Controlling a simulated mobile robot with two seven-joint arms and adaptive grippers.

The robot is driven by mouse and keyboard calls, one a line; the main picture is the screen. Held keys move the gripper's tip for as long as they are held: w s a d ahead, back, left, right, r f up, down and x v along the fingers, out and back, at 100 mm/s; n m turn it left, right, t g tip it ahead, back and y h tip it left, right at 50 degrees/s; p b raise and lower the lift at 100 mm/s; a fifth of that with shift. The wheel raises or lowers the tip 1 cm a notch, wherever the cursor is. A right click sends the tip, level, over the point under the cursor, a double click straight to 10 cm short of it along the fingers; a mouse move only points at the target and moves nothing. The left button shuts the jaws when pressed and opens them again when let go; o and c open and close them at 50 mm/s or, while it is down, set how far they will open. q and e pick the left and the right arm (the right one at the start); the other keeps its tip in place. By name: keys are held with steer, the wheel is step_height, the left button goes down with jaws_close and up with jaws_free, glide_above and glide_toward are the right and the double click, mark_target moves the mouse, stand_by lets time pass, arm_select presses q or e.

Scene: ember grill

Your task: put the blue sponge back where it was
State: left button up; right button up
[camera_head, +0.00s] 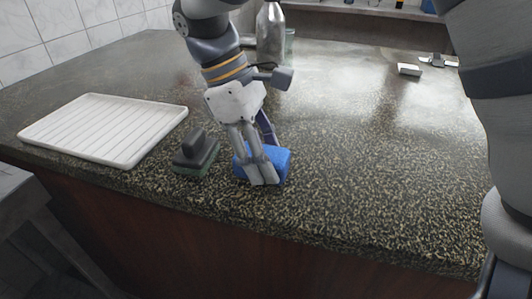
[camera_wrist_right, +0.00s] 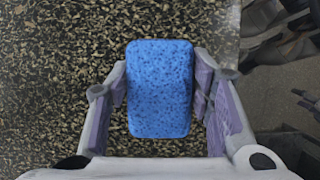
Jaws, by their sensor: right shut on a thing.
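The blue sponge (camera_head: 283,161) is at the front part of the speckled stone counter (camera_head: 350,170), close to its front edge. My right gripper (camera_head: 262,176) reaches down over it with its fingers around it. In the right wrist view the sponge (camera_wrist_right: 160,90) lies between the two fingers, and my right gripper (camera_wrist_right: 160,82) is shut on it. The sponge appears to be at the counter surface; whether its underside touches cannot be told. My left gripper is not in view.
A dark scrubber with a green base (camera_head: 195,153) stands just left of the sponge. A white ribbed tray (camera_head: 100,130) lies farther left. A metal bottle (camera_head: 270,35) stands behind, and a small white block (camera_head: 409,69) lies at the back right. The counter's right middle is clear.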

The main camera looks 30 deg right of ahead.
steer(key=shift+f, duration=0.15)
steer(key=o, duration=1.1)
steer(key=shift+o, duration=0.2)
steer(key=b+v, duration=0.1)
steer(key=v, duration=1)
steer(key=shift+w, duration=0.1)
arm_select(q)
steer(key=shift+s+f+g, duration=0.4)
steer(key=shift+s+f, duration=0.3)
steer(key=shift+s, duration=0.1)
arm_select(e)
steer(key=shift+a+r, duration=0.1)
steer(key=shift+r, duration=0.5)
